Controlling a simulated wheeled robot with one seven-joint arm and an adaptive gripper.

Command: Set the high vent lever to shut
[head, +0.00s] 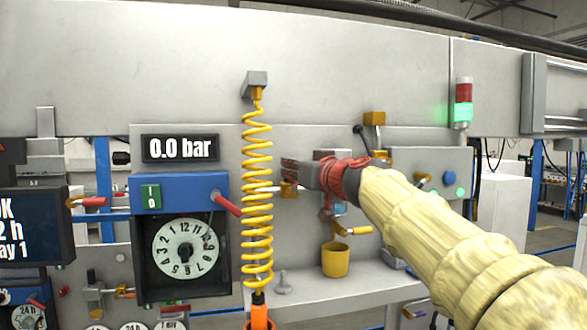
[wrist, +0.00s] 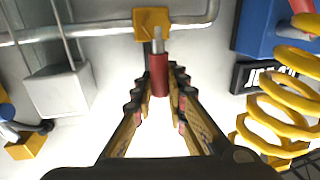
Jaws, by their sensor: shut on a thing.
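The lever has a red handle (wrist: 158,78) on a grey stem and a yellow valve block (wrist: 152,20). In the wrist view the handle lies between the fingers of my gripper (wrist: 157,88), which is shut on it. In the head view my gripper (head: 300,174) is at the wall panel, right of the yellow coiled hose. The yellow valve block (head: 289,190) shows just below the fingertips there, on a horizontal pipe. The fingers hide the handle in the head view. No label is readable on this lever.
The yellow coiled hose (head: 257,190) hangs close left of my gripper. The "0.0 bar" display (head: 181,148) and a dial timer (head: 184,248) are further left. A yellow cup (head: 335,260) stands on the ledge below. A grey box (head: 430,172) with a green light is right.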

